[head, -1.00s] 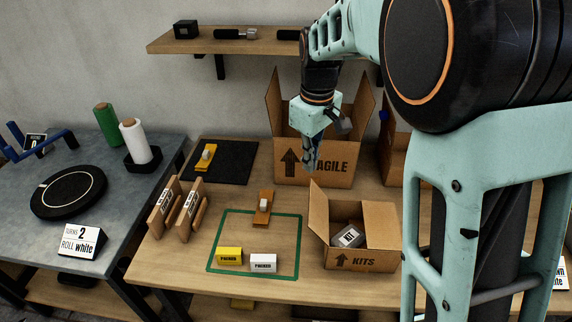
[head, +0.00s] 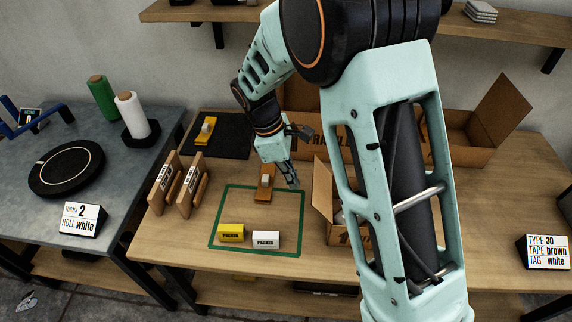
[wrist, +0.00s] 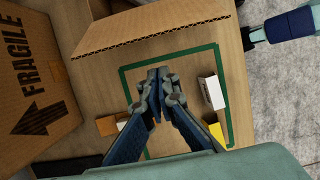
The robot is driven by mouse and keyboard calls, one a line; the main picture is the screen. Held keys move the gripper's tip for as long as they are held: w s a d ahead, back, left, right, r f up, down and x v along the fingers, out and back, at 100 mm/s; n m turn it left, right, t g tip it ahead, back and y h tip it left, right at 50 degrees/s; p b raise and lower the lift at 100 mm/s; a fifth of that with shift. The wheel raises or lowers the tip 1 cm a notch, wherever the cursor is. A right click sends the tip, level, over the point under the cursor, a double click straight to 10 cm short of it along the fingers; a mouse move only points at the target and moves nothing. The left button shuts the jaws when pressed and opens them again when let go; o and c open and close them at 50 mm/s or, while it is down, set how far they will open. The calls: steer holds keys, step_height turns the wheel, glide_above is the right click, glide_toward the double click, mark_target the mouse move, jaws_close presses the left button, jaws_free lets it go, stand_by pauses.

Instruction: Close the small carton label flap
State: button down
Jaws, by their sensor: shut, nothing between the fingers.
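The small carton (head: 338,234) stands on the wooden table; my arm hides most of it in the head view. Its left flap (head: 322,186) stands up, tilted outward. In the wrist view a brown cardboard panel (wrist: 150,28), likely this flap, lies just beyond the fingertips, with its corrugated edge towards them. My gripper (head: 293,184) is left of the flap, above the green-taped square; it is shut and empty. It also shows in the wrist view (wrist: 159,80), with a small gap seen between the fingertips and the panel. Whether the carton's other flaps are open is hidden.
The big FRAGILE carton (head: 310,150) stands behind. A yellow block (head: 231,233) and a white block (head: 266,239) sit inside the green tape outline (head: 222,205). Wooden holders (head: 165,184) stand to the left. An orange piece (head: 265,188) lies beneath the gripper.

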steer(key=shift+d+r, duration=1.3)
steer(key=shift+d, duration=0.2)
steer(key=shift+w+d+r+p, duration=0.1)
steer(key=shift+d+r+p, duration=0.05)
steer(key=shift+p, duration=0.2)
